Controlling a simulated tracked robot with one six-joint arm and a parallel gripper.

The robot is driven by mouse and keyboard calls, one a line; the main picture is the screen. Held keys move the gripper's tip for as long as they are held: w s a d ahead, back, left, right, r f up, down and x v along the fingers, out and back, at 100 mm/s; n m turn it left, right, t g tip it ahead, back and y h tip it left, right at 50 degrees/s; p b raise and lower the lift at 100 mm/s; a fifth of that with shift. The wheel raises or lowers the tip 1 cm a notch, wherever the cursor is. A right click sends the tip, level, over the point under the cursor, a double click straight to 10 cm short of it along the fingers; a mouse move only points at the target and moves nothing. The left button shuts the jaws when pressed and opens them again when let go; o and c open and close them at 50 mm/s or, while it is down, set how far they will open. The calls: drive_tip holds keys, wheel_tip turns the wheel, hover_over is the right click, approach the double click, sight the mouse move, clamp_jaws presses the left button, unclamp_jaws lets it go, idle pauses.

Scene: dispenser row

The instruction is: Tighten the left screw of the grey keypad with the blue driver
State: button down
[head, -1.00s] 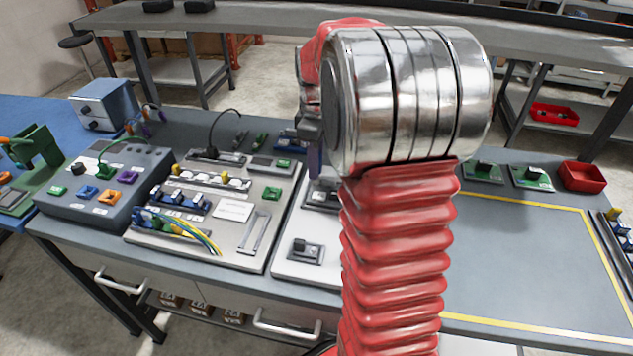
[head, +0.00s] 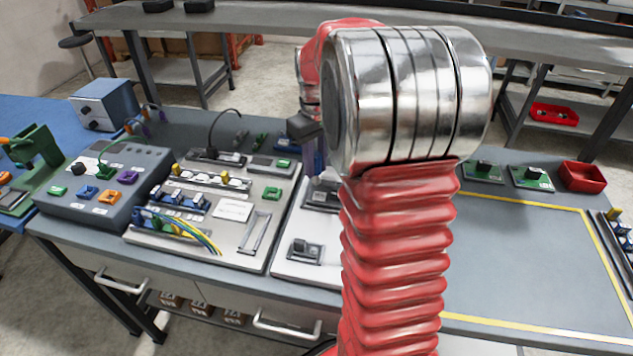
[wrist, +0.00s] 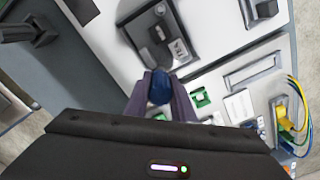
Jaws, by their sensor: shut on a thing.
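My gripper (wrist: 160,92) has purple fingers shut on the blue driver (wrist: 159,87). Only the driver's blue handle shows clearly, and its tip is hidden. In the head view, the gripper (head: 316,165) is partly behind my arm, above the white panel. A dark grey module (wrist: 155,35) on the white panel lies just beyond the driver in the wrist view; it also shows in the head view (head: 321,196), partly hidden by my arm. I cannot tell for sure whether it is the grey keypad, and its screws are too small to make out.
A smaller module (head: 305,251) sits nearer on the white panel. To the left are a panel with colored wires (head: 232,209) and a dark control box (head: 105,183). A yellow-edged clear area (head: 530,260) and a red bin (head: 582,176) are to the right.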

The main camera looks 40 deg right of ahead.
drive_tip(key=m, duration=0.7)
idle(0.6)
drive_tip(key=shift+r, duration=0.8)
drive_tip(key=shift+r, duration=2.25)
